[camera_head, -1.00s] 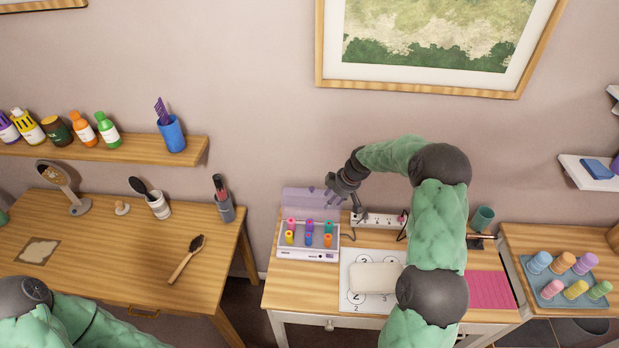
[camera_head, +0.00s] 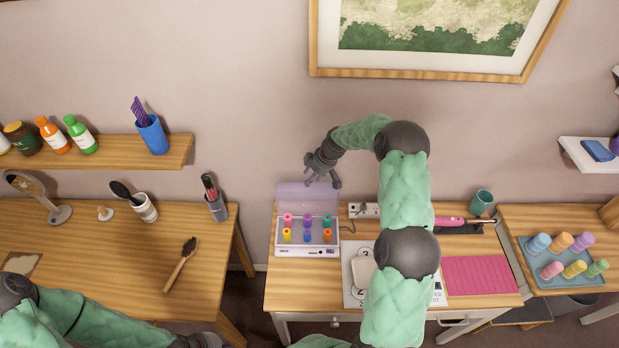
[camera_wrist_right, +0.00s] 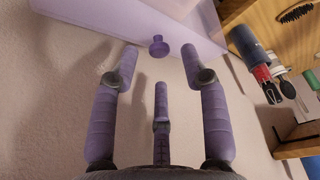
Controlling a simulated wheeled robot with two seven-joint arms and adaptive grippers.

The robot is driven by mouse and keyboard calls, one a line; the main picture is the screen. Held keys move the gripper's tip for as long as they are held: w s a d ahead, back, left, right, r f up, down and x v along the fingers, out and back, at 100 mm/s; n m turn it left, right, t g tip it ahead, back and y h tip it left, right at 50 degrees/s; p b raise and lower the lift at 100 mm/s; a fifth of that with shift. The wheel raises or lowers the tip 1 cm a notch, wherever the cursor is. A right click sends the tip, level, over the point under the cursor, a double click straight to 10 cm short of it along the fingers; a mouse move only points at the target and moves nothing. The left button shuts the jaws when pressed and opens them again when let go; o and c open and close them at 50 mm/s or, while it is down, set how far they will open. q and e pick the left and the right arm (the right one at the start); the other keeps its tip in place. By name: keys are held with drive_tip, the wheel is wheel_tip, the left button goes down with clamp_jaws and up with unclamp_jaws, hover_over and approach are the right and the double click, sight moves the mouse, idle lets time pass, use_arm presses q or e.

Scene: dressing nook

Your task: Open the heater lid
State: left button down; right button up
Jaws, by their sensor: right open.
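The heater (camera_head: 320,251) is a white box on the desk, holding several coloured rollers in two rows. Its translucent purple lid (camera_head: 291,193) stands raised at the back, leaving the rollers uncovered. In the right wrist view, the lid (camera_wrist_right: 100,22) fills the top left, and its purple knob (camera_wrist_right: 158,46) sits just beyond the gripper's fingers. My right gripper (camera_head: 322,182) is open and empty beside the lid's upper right part; its spread fingers (camera_wrist_right: 166,62) show no clear contact with the knob. A dark end of my left arm (camera_head: 195,341) is cut off by the bottom edge.
A power strip (camera_head: 363,209) and cable lie right of the heater. A numbered mat (camera_head: 353,290), a pink mat (camera_head: 483,274) and a pink-handled tool (camera_head: 449,221) are farther right. A wooden table (camera_head: 110,255) with brushes stands left, across a gap.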

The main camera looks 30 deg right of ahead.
sight(305, 190)
drive_tip(key=shift+x, duration=1.25)
clamp_jaws()
drive_tip(key=s+b, duration=0.1)
drive_tip(key=b, duration=0.1)
drive_tip(key=s+a+t+b, duration=0.1)
drive_tip(key=b, duration=0.1)
drive_tip(key=s+a+t+h+b, duration=0.1)
drive_tip(key=b, duration=0.2)
drive_tip(key=shift+s+r, duration=0.2)
drive_tip(key=shift+r, duration=0.15)
drive_tip(key=shift+s+a+b, duration=0.35)
drive_tip(key=shift+s+b, duration=0.1)
drive_tip(key=shift+s+a+r, duration=0.15)
drive_tip(key=shift+s, duration=0.15)
